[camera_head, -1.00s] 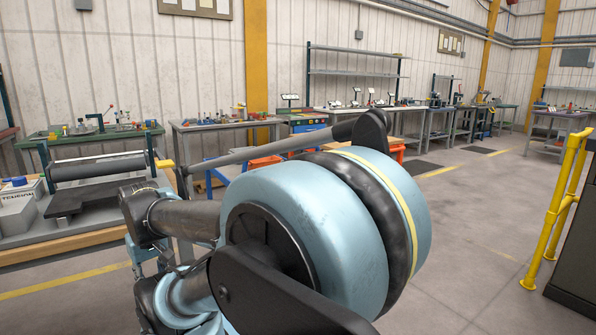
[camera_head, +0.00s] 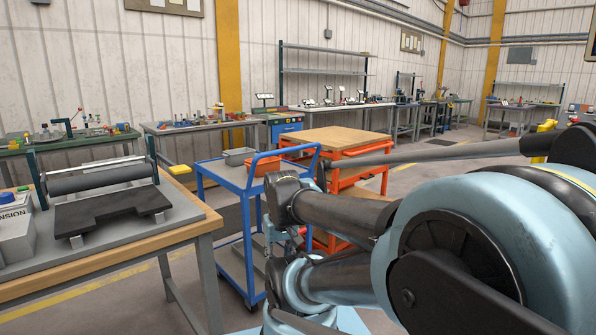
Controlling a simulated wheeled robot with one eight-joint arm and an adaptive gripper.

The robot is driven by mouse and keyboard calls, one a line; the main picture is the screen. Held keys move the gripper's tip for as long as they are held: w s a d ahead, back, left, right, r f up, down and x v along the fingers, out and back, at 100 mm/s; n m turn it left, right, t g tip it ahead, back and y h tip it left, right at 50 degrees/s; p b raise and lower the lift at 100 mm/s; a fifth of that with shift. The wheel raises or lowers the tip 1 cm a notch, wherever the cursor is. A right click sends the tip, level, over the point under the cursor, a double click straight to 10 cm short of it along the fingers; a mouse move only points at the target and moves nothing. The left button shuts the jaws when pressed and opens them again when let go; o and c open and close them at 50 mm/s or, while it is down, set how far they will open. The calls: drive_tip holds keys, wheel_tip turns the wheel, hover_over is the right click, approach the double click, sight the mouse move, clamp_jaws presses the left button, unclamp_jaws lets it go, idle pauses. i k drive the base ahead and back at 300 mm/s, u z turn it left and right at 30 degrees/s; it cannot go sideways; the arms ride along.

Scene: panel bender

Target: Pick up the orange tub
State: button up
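A small orange tub (camera_head: 267,166) sits on the top shelf of a blue cart (camera_head: 223,171), partly hidden behind the cart's raised blue handle. A grey tub (camera_head: 239,156) stands beside it to the left. My arm fills the lower right of the view, with its dark links reaching left in front of the carts. I cannot make out my gripper's fingers anywhere in the view.
An orange cart with a wooden top (camera_head: 335,140) stands right behind the blue cart. A wood-edged bench (camera_head: 130,258) with a roller device (camera_head: 97,177) is at the near left. Workbenches line the back wall. Floor shows between the near bench and blue cart.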

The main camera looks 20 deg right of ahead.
sight(271, 164)
drive_tip(key=z, duration=1)
drive_tip(key=i, duration=1.7)
drive_tip(key=u, duration=0.05)
